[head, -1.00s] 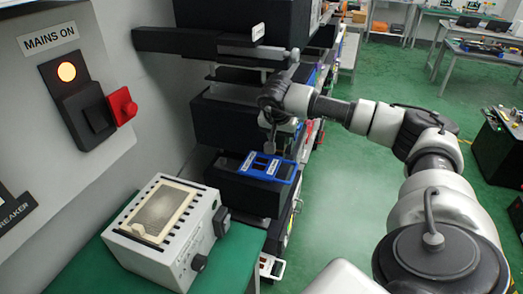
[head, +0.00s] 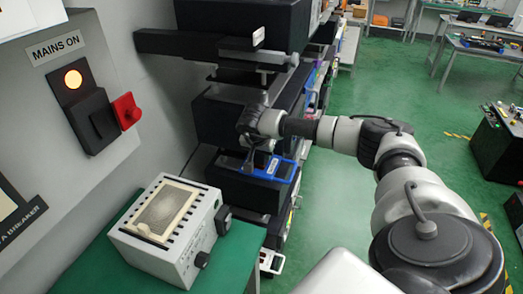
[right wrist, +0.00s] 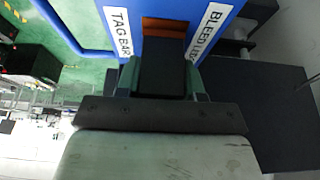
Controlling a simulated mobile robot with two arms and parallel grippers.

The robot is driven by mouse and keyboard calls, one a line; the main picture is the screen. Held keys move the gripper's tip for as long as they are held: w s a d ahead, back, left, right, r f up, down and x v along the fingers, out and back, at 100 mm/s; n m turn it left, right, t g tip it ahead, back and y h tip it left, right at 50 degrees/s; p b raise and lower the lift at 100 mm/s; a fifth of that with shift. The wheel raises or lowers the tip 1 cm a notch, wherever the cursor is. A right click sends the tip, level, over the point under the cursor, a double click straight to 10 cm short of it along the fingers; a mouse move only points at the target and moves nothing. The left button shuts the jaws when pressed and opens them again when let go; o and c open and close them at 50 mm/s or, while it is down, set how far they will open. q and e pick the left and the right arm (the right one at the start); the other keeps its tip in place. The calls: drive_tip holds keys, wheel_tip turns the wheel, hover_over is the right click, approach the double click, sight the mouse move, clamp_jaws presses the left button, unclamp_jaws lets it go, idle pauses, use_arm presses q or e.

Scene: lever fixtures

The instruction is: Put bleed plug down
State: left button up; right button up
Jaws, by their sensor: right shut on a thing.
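My right gripper (head: 248,163) is low over the left part of a blue labelled tray (head: 284,172) on a black block. In the right wrist view the gripper (right wrist: 161,78) is shut on a dark block, the bleed plug (right wrist: 162,75), at the tray's edge. The blue tray (right wrist: 185,12) shows there with two white labels, one reading "TAG BAR" and one starting "BLEED". A brownish recess lies between the labels. I cannot tell whether the plug touches the tray. My left gripper is not in view.
A grey box with a mesh top (head: 165,215) stands on a green bench (head: 95,265) at the left. A panel with a lit lamp and a red lever (head: 126,111) is on the wall. Black shelf-like units (head: 220,115) rise behind the tray.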

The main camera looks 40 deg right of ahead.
drive_tip(key=shift+f, duration=0.2)
drive_tip(key=o, duration=1)
drive_tip(key=shift+r, duration=0.1)
drive_tip(key=shift+r, duration=0.2)
drive_tip(key=shift+a+r, duration=0.15)
drive_tip(key=shift+r, duration=0.1)
drive_tip(key=b+v, duration=0.2)
drive_tip(key=v, duration=0.9)
drive_tip(key=shift+r+b, duration=0.15)
drive_tip(key=shift+b, duration=0.25)
drive_tip(key=shift+s+a, duration=0.1)
